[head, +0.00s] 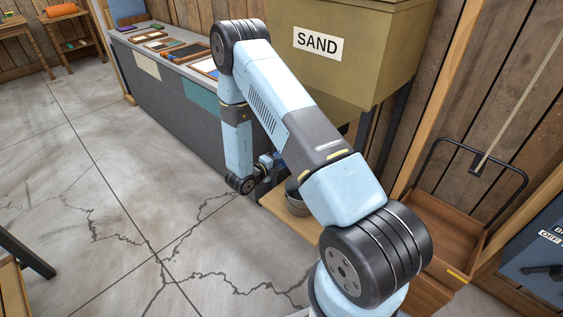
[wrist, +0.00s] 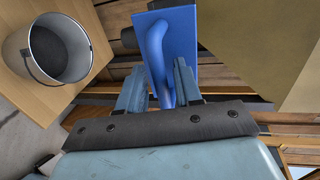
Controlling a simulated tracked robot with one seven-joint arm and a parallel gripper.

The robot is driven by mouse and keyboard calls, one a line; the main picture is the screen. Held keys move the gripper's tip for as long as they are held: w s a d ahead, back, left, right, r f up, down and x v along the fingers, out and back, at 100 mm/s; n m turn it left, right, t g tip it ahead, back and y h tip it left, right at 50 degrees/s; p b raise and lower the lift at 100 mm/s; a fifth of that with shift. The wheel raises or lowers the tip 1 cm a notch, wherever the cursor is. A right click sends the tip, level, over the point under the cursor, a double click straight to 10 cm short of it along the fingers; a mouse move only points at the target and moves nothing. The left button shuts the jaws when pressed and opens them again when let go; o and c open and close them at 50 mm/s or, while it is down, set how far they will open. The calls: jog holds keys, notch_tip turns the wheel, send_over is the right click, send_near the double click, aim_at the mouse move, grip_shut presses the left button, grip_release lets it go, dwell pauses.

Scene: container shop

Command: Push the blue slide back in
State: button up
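The blue slide (wrist: 184,38) is a flat blue plate with a curved blue handle (wrist: 157,55), at the top middle of the wrist view. My gripper (wrist: 160,88) has one finger on each side of the handle. A narrow gap shows between the left finger and the handle, so the fingers look open; contact on the right side is unclear. In the head view, my gripper (head: 267,163) is low under the SAND hopper (head: 375,60), and my arm hides most of the slide there.
A grey bucket (wrist: 82,45) stands on a wooden board close to the left of my gripper; it also shows in the head view (head: 297,205). A long grey counter (head: 165,95) with trays is at the left. A wooden cart (head: 440,235) is at the right. Open concrete floor lies left.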

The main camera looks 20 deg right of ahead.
grip_shut()
dwell(0.5)
